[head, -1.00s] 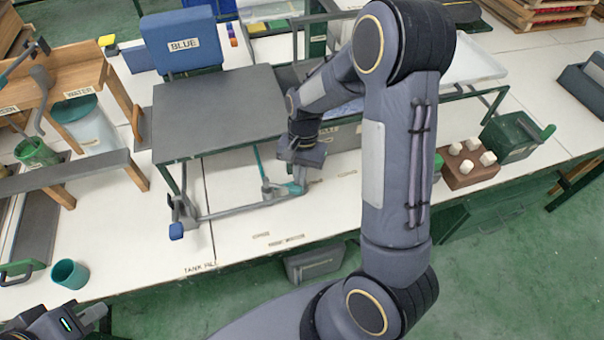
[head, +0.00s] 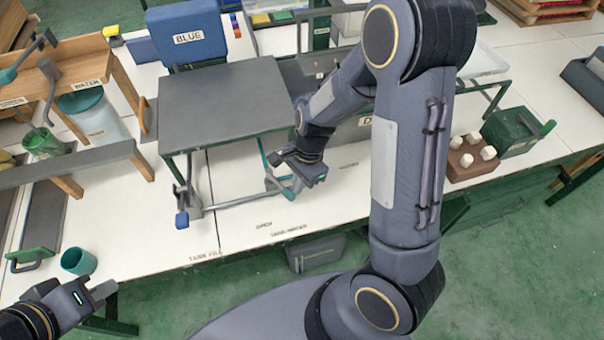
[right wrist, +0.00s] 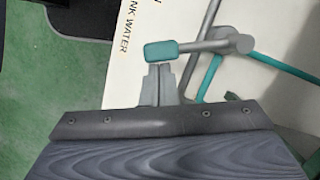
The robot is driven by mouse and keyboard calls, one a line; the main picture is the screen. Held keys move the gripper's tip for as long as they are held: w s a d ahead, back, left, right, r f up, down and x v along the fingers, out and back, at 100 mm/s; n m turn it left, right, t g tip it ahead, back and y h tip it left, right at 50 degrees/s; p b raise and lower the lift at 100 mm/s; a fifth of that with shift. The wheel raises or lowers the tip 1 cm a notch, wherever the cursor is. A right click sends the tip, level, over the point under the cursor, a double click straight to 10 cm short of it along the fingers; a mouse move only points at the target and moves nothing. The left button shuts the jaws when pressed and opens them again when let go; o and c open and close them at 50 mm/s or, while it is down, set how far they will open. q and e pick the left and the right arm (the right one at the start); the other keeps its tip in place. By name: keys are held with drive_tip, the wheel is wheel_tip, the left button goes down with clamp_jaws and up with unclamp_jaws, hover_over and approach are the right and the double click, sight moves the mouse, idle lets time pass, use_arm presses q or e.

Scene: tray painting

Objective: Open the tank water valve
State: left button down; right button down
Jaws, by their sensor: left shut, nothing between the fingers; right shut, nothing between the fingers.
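The tank water valve's lever has a teal grip (right wrist: 161,52) on a grey bar, next to the "TANK WATER" lettering in the right wrist view. In the head view its teal end (head: 288,194) shows at the front of the pipework below the grey platform. My right gripper (right wrist: 160,68) is shut and empty, its fingertips right at the teal grip; I cannot tell whether they touch. In the head view my right gripper (head: 296,184) hangs just above the pipework, partly covering it. My left gripper (head: 112,287) is shut and empty at the lower left, beyond the bench's front edge.
A blue-ended handle (head: 182,220) stands left of the valve near "TANK FILL". A teal cup (head: 79,261) stands at the bench's front left. The grey platform (head: 222,98) overhangs the pipework. Bare white bench (head: 235,232) lies in front.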

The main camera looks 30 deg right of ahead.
sight(288, 197)
drive_tip(key=shift+s+a+r+m+t+p, duration=0.15)
drive_tip(key=shift+s+a+m+p, duration=0.15)
drive_tip(key=shift+a+m, duration=0.25)
drive_tip(key=shift+s+a+f+m+t+p, duration=0.15)
drive_tip(key=shift+a+m+p, duration=0.15)
drive_tip(key=shift+m, duration=0.35)
drive_tip(key=shift+s+a+m+t+p, duration=0.25)
drive_tip(key=shift+a+m+p, duration=0.2)
drive_tip(key=shift+a+m, duration=0.55)
drive_tip(key=shift+d, duration=0.15)
